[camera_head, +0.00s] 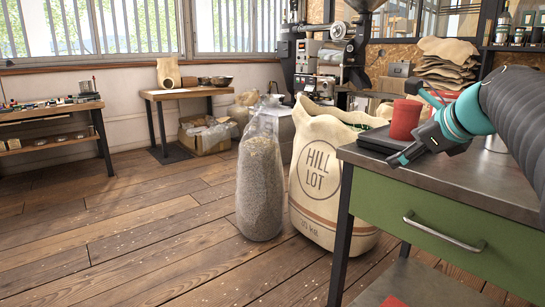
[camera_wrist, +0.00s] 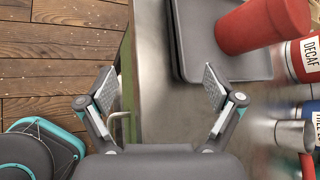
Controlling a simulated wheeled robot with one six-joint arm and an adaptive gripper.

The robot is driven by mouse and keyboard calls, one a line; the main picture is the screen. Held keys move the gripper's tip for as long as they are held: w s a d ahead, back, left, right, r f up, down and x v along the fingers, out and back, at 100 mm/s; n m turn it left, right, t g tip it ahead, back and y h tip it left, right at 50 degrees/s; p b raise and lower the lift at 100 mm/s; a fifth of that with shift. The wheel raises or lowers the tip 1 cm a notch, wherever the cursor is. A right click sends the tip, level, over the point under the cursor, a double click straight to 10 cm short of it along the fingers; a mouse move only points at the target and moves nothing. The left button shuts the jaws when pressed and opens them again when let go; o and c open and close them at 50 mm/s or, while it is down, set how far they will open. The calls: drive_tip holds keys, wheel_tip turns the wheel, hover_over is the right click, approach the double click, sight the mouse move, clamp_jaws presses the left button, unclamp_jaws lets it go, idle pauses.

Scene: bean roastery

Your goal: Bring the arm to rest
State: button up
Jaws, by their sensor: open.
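My gripper (camera_wrist: 160,88) is open, with nothing between its two fingers in the wrist view. The wrist view looks down on the worktable's grey top and its edge below the fingers. In the head view my arm reaches in from the right, and my gripper (camera_head: 415,138) is over the near end of the green-fronted worktable (camera_head: 440,182). It is close to a red cup (camera_head: 405,120), which partly hides behind it. The cup also shows in the wrist view (camera_wrist: 262,25), on a dark tray (camera_wrist: 232,68). I cannot tell the exact gap between gripper and cup.
A DECAF container (camera_wrist: 311,58) and other containers stand right of the tray in the wrist view. A HILL LOT sack (camera_head: 320,175) and a clear bag of beans (camera_head: 260,185) stand on the floor beside the worktable.

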drive_tip(key=s+a+f+n+g+p, duration=0.1)
drive_tip(key=s+a+f+n, duration=0.3)
drive_tip(key=s+f+n, duration=0.3)
drive_tip(key=s+a+f+n+g+h+p, duration=0.1)
drive_tip(key=s+a+f+n+g, duration=0.1)
drive_tip(key=s+a+f+n, duration=0.2)
drive_tip(key=s+a+f+n+g+h, duration=0.1)
drive_tip(key=s+a+f+n, duration=0.4)
drive_tip(key=s+f+n, duration=0.5)
drive_tip(key=s+n, duration=0.2)
drive_tip(key=n, duration=0.3)
drive_tip(key=shift+f+g+p, duration=0.4)
